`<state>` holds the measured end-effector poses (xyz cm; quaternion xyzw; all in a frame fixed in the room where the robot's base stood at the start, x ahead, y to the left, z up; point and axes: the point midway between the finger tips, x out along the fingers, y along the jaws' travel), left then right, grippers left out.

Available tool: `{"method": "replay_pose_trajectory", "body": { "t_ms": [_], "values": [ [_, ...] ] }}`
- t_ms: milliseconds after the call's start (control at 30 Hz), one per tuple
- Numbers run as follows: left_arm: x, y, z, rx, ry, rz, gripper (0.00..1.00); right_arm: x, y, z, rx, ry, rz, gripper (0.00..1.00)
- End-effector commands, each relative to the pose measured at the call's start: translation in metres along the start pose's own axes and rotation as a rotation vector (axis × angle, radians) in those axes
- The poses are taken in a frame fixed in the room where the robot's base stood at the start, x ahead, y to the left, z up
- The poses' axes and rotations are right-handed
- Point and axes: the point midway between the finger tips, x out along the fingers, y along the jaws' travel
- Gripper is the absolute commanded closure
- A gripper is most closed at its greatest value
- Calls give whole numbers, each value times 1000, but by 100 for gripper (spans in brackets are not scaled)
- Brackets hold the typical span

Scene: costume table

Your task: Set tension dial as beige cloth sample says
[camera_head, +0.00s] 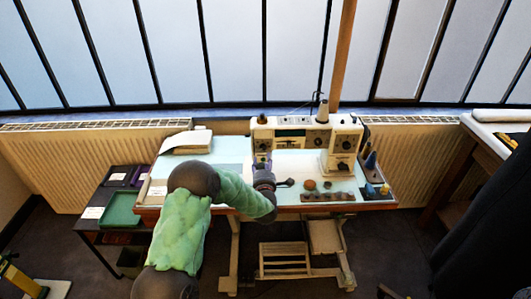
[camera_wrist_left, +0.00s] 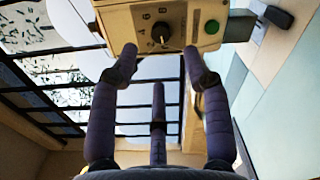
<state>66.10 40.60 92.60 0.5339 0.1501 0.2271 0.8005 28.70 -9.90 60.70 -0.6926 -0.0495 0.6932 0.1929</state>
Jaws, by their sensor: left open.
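A cream sewing machine (camera_head: 290,133) stands on the table, with dark dials on its front. My left gripper (camera_head: 262,162) is in front of the machine's left end. In the left wrist view a black dial (camera_wrist_left: 161,33) with a pale pointer line sits on the machine's cream face, with printed numbers around it. A green button (camera_wrist_left: 212,27) is right of the dial. I cannot make out the beige cloth sample or its writing.
The pale blue table top (camera_head: 232,150) holds papers (camera_head: 187,141) at the back left. A brown rack (camera_head: 328,197) and a round orange-brown thing (camera_head: 310,185) lie at the front right. A green tray (camera_head: 121,208) is on a low side table. A window wall is behind.

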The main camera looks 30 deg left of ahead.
Motion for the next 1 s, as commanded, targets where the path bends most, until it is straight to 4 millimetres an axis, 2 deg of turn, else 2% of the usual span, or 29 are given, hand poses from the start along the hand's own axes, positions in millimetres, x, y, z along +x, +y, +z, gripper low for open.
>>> {"method": "replay_pose_trajectory", "body": {
  "t_ms": [200,400,600,833,867,1000],
  "values": [
    [40,-2,-1,0,0,1,52,10,4,0,0,0,0,60],
    [64,-2,-1,2,0,-1,52,15,5,0,0,0,0,60],
    [73,-2,0,2,-1,-2,52,16,6,-1,0,0,0,60],
    [74,-1,0,2,-1,-3,52,16,6,-1,0,0,0,60],
    [74,-1,0,2,-1,-3,55,16,6,-1,0,0,0,60],
    [73,-1,0,2,-1,-3,94,16,6,-1,0,0,0,60]
  ]
}}
